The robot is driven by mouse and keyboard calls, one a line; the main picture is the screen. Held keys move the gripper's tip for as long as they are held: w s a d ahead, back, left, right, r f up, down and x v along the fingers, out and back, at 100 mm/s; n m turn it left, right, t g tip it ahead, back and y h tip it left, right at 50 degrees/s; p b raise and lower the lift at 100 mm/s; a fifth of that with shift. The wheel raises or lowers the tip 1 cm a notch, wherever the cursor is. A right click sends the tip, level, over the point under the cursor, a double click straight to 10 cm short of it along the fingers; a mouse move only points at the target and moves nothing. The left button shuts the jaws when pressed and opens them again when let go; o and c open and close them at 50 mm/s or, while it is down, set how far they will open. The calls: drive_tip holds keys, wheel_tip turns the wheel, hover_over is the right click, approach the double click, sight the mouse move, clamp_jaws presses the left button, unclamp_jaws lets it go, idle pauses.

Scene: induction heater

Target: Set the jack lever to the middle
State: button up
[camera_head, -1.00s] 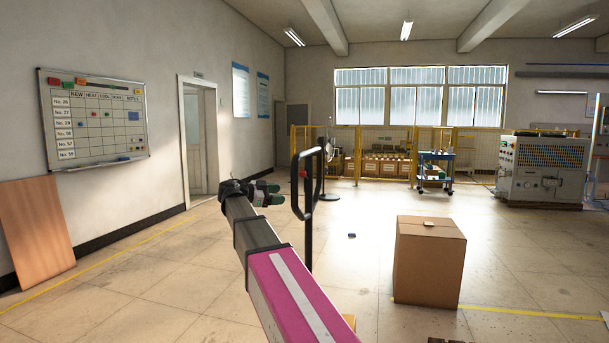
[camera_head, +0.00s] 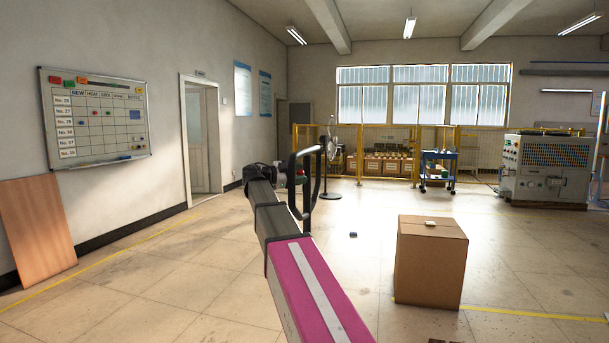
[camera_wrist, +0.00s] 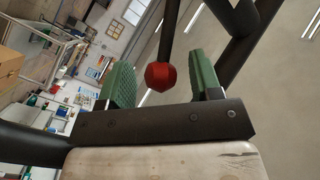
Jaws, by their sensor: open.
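The jack's black loop handle (camera_head: 317,180) stands upright near the middle of the head view, beside the end of my arm. In the wrist view, the jack lever (camera_wrist: 170,32) is a thin dark rod with a red ball knob (camera_wrist: 160,76). The knob appears between the two green fingers of my gripper (camera_wrist: 160,62), with a gap on each side. Thick dark tubes of the handle (camera_wrist: 237,48) show behind the right finger. My gripper (camera_head: 293,180) is open at the handle in the head view, partly hidden by the arm and handle.
A cardboard box (camera_head: 430,270) stands on the floor to the right with a small item on top. A small dark object (camera_head: 353,235) lies on the floor. A standing fan (camera_head: 331,160), yellow fence (camera_head: 385,140) and blue cart (camera_head: 438,168) are farther back.

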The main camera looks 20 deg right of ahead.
drive_tip(key=shift+d, duration=1.15)
clamp_jaws()
drive_tip(key=shift+s+a+f+m+g+h, duration=0.15)
drive_tip(key=shift+f+m+g+h, duration=0.1)
drive_tip(key=shift+f+m+h, duration=0.75)
drive_tip(key=shift+s+a+f+m+g+h, duration=0.2)
drive_tip(key=shift+f+m+h, duration=0.45)
drive_tip(key=shift+m, duration=0.65)
drive_tip(key=shift+d, duration=0.1)
unclamp_jaws()
drive_tip(key=shift+f, duration=0.1)
